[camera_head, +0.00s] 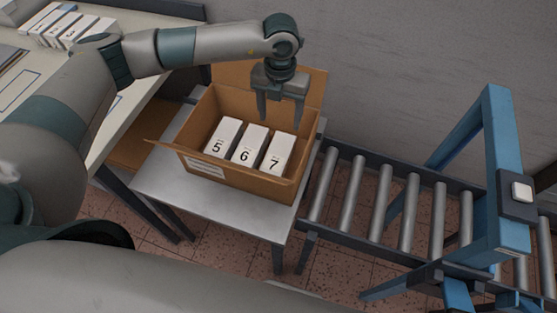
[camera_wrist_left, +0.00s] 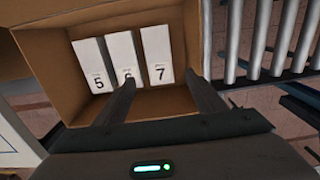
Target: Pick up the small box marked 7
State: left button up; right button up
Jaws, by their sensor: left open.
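The small white box marked 7 (camera_head: 277,152) stands at the right end of a row inside an open cardboard carton (camera_head: 235,181). Boxes marked 6 (camera_head: 249,146) and 5 (camera_head: 222,138) stand to its left. My left gripper (camera_head: 280,118) points down over the carton, open and empty, above the back of the boxes. In the left wrist view the box marked 7 (camera_wrist_left: 157,55) lies ahead of the fingers (camera_wrist_left: 162,85), nearer the right finger. The left finger covers part of the box marked 6 (camera_wrist_left: 122,52). My right gripper is not in view.
The carton stands on a grey metal table (camera_head: 190,198), its flaps open. A roller conveyor (camera_head: 380,200) with a blue frame (camera_head: 505,170) is on the right. Several more numbered boxes (camera_head: 62,27) stand on a bench at the upper left. A wall is behind.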

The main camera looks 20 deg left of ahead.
pick_arm(q)
notch_tip(320, 180, down, 3)
jog(key=shift+r+b, duration=0.1)
jog(key=shift+b, duration=1)
jog(key=p, duration=0.4)
send_near(279, 153)
notch_tip(279, 153, down, 6)
jog(key=shift+d+r, duration=0.1)
jog(key=shift+f, duration=0.6)
